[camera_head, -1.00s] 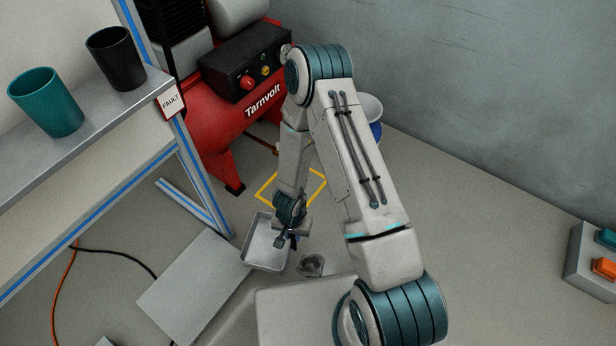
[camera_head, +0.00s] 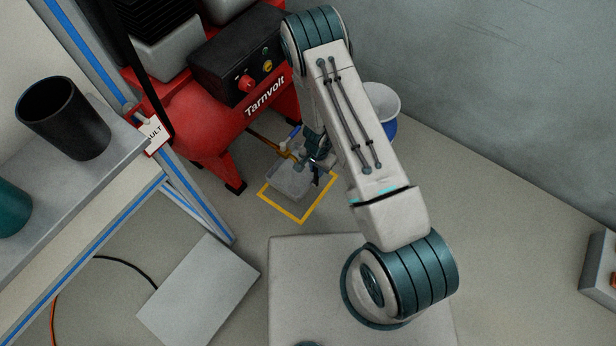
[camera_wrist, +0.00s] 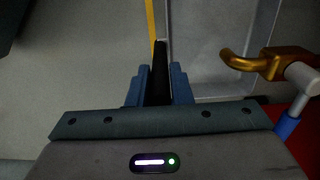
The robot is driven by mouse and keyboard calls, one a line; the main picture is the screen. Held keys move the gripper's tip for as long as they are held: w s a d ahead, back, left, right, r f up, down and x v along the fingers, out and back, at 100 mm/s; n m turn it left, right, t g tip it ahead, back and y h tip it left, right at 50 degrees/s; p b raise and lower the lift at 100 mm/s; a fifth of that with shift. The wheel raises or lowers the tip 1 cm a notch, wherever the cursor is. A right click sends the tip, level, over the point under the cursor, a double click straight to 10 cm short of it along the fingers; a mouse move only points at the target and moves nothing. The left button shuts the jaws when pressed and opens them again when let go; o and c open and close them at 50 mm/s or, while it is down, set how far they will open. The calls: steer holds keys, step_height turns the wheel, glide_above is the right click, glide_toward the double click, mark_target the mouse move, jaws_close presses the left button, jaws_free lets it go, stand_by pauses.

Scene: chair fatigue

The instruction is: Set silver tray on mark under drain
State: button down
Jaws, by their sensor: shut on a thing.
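The silver tray (camera_head: 287,184) is low over the yellow square mark (camera_head: 301,220) on the floor, overlapping its far left part. I cannot tell whether it touches the floor. My gripper (camera_head: 316,168) is at the tray's right side, shut on its rim. In the wrist view my gripper (camera_wrist: 157,82) has its dark fingers at the near end of the tray's wall, and the tray (camera_wrist: 205,45) extends to the right. A strip of the yellow mark (camera_wrist: 150,18) shows beside it. The brass drain (camera_wrist: 258,63) reaches over the tray from the right. My arm hides part of the mark.
The red compressor (camera_head: 215,125) stands just behind the tray. A blue and white bucket (camera_head: 384,105) is behind my arm. A bench (camera_head: 110,185) with cups is at the left, with a grey panel (camera_head: 200,293) on the floor.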

mark_target(316, 181)
step_height(316, 181, down, 8)
steer(key=b, duration=0.3)
steer(key=shift+f, duration=0.15)
steer(key=shift+f+b, duration=0.2)
steer(key=shift+b, duration=0.15)
steer(key=c, duration=1.3)
jaws_free()
steer(key=shift+r, duration=0.1)
